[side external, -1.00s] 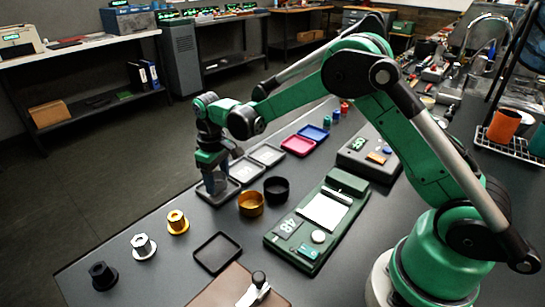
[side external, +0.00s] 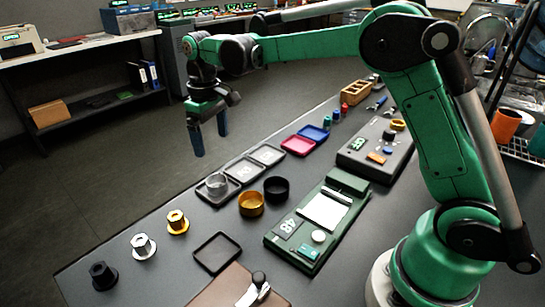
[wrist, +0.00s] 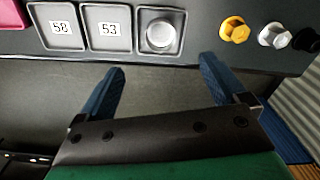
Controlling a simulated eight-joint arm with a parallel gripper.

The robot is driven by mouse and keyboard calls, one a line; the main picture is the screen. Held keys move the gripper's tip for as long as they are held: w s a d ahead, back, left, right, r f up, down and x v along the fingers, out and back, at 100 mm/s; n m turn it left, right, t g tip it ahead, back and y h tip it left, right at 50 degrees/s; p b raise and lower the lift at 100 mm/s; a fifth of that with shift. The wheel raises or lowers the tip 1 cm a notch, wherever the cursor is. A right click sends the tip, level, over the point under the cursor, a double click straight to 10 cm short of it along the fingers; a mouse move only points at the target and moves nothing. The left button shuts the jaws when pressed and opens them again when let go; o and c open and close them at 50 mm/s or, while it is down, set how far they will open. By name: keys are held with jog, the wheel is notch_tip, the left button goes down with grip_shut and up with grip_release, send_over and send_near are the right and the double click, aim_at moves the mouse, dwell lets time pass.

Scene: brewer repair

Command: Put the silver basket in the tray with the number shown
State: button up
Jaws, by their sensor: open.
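The silver basket (side external: 216,182), a shiny round cup, sits in the nearest of three grey trays in a row; it also shows in the wrist view (wrist: 160,33). That tray (side external: 217,200) has its number hidden by the basket. The other two trays are empty, with labels reading 53 (wrist: 110,30) and 58 (wrist: 62,28). A plate on the green machine (side external: 322,215) appears to read 48 (side external: 287,226). My gripper (side external: 210,145) is open and empty, raised above and apart from the basket, beyond the table's far edge in the wrist view (wrist: 161,68).
A gold basket (side external: 251,204) and a black basket (side external: 276,188) stand between the trays and the green machine. Black, silver and gold knob-shaped parts (side external: 143,247) line the left edge. An empty black tray (side external: 217,252) lies in front. Pink and blue trays (side external: 298,146) are farther back.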

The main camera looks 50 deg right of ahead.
jog(key=s+r+m+t, duration=0.1)
jog(key=s+r+t, duration=0.2)
jog(key=s+r, duration=0.4)
jog(key=s+d+f+m+t, duration=0.1)
jog(key=s+f+t, duration=0.3)
jog(key=s, duration=0.5)
jog(key=shift+d+f+m, duration=0.2)
jog(key=shift+f+m, duration=0.3)
jog(key=shift+f, duration=0.25)
